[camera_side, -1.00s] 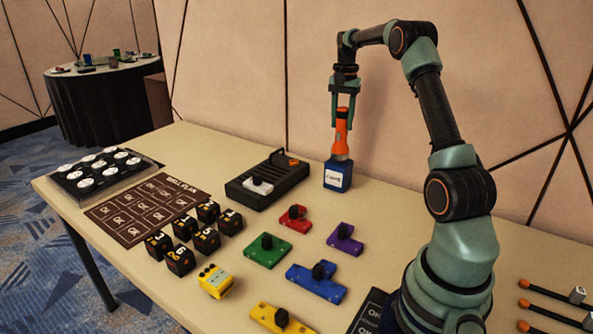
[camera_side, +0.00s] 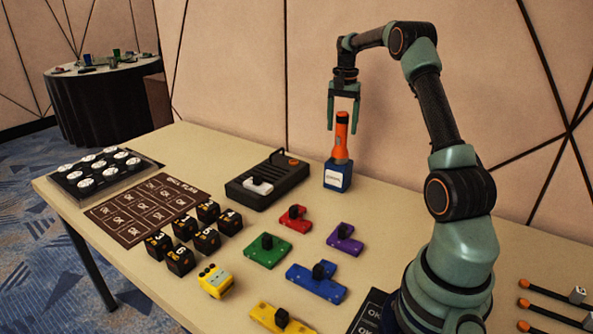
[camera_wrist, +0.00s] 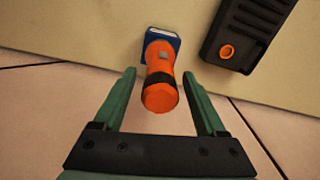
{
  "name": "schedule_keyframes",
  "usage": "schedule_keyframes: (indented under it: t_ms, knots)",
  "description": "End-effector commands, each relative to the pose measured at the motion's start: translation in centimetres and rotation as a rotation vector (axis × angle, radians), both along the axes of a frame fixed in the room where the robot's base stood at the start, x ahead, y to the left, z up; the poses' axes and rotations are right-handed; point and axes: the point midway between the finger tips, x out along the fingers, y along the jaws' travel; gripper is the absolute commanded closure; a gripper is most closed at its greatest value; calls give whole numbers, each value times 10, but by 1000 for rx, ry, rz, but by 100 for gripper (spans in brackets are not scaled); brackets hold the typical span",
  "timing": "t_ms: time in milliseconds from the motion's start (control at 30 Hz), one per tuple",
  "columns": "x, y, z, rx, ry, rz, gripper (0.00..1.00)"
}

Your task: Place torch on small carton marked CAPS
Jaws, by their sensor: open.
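The orange torch (camera_side: 341,136) with a dark band stands upright on top of a small blue carton (camera_side: 337,177) with a white label. The label's writing is too small to read. My gripper (camera_side: 343,128) is open, its two fingers around the top end of the torch and apart from it. In the wrist view the torch (camera_wrist: 160,82) lies between the open green fingers (camera_wrist: 163,80), with a gap on both sides. The blue carton (camera_wrist: 162,35) shows beyond the torch, partly hidden by it.
A black device (camera_side: 267,180) stands just left of the carton. Several dark numbered cubes (camera_side: 180,260) and coloured knobbed pieces (camera_side: 315,283) lie nearer on the table. A brown plan sheet (camera_side: 140,209) and a tray of white-topped discs (camera_side: 97,170) are at left.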

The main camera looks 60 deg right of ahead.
Motion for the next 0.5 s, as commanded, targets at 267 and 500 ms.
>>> schedule_keyframes:
  t_ms: [267,500]
  knots:
    - [1,-1,46,-4,-4,0,26]
    - [1,-1,90,-3,-4,0,26]
